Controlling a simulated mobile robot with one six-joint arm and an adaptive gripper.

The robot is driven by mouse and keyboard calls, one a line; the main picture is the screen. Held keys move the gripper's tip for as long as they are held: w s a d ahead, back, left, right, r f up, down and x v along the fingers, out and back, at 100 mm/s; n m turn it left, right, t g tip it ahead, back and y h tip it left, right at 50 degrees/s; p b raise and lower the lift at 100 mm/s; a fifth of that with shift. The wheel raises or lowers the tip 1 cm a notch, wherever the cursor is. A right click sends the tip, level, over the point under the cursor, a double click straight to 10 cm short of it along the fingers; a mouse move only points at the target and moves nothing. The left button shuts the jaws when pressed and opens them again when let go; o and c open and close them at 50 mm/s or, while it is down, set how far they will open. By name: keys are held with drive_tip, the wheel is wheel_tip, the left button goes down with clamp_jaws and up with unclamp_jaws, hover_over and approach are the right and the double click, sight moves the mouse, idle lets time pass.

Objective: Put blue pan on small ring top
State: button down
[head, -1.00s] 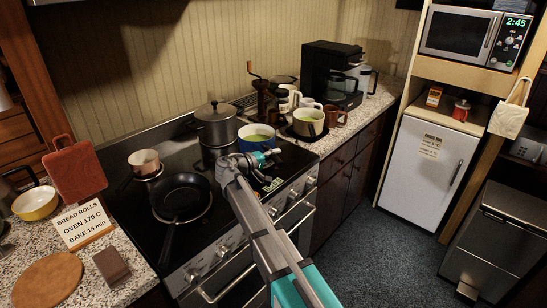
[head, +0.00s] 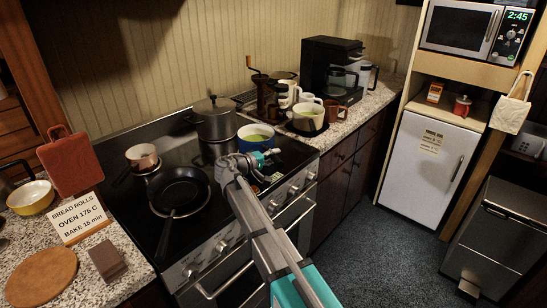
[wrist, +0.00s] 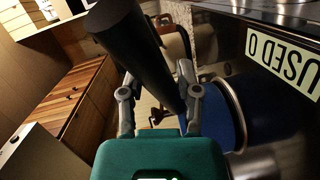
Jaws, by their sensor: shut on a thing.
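My gripper (head: 238,165) is shut on the pan's dark handle (wrist: 135,45), which passes between the fingers. I cannot tell whether the pan's base touches the hob. A pale ring edge shows under the small copper pan (head: 142,157) at the back left. The hob surface under the blue pan is hidden, and I cannot tell which ring is the small one.
A black frying pan (head: 180,190) sits front left on the hob, its handle toward the front. The grey lidded pot (head: 214,122) stands close behind the blue pan. Mugs and a coffee maker (head: 333,68) crowd the right counter.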

drive_tip(key=shift+f, duration=0.25)
drive_tip(key=shift+c, duration=1.2)
unclamp_jaws()
drive_tip(key=shift+o, duration=1.2)
drive_tip(key=shift+s, duration=0.1)
